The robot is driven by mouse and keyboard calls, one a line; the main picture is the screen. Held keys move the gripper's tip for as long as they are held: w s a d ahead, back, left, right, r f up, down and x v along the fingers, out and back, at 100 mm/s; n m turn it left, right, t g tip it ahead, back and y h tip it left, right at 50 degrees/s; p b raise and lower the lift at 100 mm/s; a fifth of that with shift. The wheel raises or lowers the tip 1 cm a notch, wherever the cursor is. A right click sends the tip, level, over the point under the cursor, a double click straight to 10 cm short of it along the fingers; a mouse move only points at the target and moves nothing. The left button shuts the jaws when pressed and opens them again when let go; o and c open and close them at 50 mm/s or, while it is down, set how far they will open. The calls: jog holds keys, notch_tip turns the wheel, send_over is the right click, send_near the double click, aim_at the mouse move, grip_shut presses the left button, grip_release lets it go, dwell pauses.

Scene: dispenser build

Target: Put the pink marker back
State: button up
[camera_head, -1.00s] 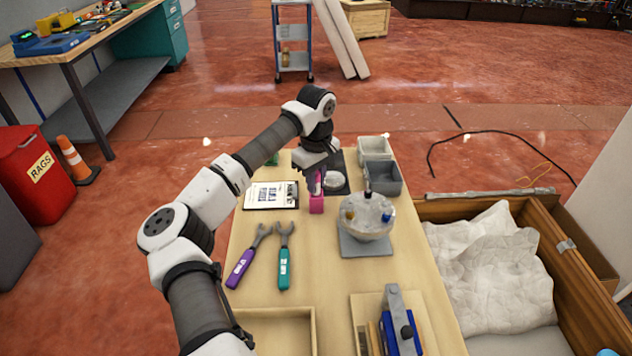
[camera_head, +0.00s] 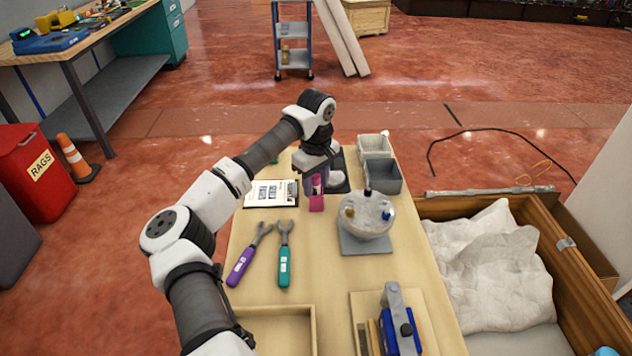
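The pink marker (camera_head: 316,181) stands upright at a small pink holder (camera_head: 316,203) on the workbench, left of the round dispenser. Its lower end meets the holder, but I cannot tell how deep it sits. My gripper (camera_head: 314,184) points down right at the marker, with its dark purplish fingers close around or just behind it. The fingers are small and partly hidden, so I cannot tell whether they grip the marker.
The dispenser (camera_head: 367,213) stands on a grey base close to the right. Grey bins (camera_head: 383,176) are at the back right. A clipboard (camera_head: 270,194) lies left; purple (camera_head: 240,265) and teal (camera_head: 284,266) tools lie nearer. Bare tabletop (camera_head: 315,245) lies in front of the holder.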

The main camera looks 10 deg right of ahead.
notch_tip(320, 180, up, 12)
jog(key=b, duration=0.1)
jog(key=shift+b, duration=0.35)
